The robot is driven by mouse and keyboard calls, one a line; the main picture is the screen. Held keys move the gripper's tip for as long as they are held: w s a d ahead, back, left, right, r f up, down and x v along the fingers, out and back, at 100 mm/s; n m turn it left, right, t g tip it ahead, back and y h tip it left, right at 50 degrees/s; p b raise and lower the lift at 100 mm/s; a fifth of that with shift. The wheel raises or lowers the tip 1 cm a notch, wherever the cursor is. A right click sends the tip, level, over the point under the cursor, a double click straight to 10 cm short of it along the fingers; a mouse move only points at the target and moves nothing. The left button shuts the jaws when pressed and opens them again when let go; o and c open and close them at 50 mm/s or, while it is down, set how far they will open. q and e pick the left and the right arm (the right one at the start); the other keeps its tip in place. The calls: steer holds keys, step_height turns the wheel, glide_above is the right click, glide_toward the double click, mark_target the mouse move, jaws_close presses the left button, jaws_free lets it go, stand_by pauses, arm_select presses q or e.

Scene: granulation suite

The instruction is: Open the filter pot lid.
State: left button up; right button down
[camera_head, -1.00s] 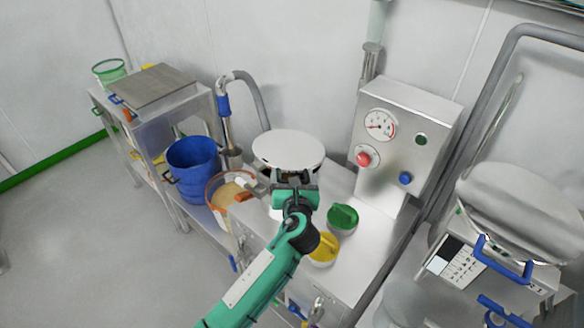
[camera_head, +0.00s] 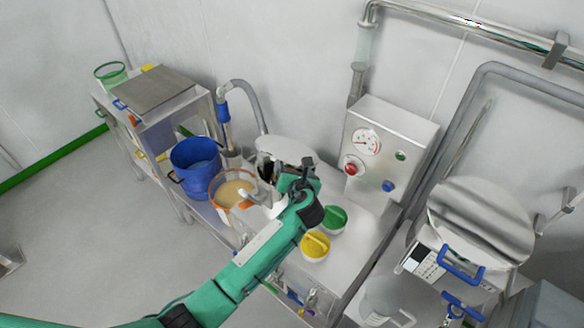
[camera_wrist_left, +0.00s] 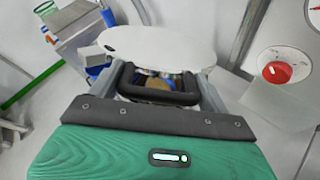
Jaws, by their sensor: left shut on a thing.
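The filter pot lid (camera_head: 287,150) is a pale round disc on the steel bench, and it looks tilted up, with a dark gap (camera_head: 265,168) below its left side. My left gripper (camera_head: 299,174) is at the lid's near side. In the left wrist view, the gripper (camera_wrist_left: 160,88) is shut on a dark looped handle (camera_wrist_left: 160,97), with the white lid (camera_wrist_left: 160,46) just beyond. Through the loop, blurred coloured things show. The pot's body is mostly hidden behind my arm. My right gripper is not in view.
A tan-filled bowl (camera_head: 233,191) and a blue bucket (camera_head: 196,163) stand to the left. A gauge panel (camera_head: 388,150) rises behind. A large lidded vessel (camera_head: 480,222) stands at right.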

arm_select(q)
steer(key=shift+w+d+r+m+g+p, duration=0.2)
steer(key=shift+w+r+p, duration=0.1)
steer(key=shift+r, duration=0.2)
steer(key=shift+w+d+r+m+g+p, duration=0.15)
steer(key=shift+w+r+m+g, duration=0.1)
steer(key=shift+r, duration=0.25)
steer(key=o, duration=1.2)
steer(key=shift+o, duration=0.2)
steer(key=shift+s+d+r, duration=0.1)
steer(key=shift+s+d, duration=0.05)
steer(key=shift+s, duration=0.15)
steer(key=b+v, duration=0.4)
steer(key=v, duration=0.9)
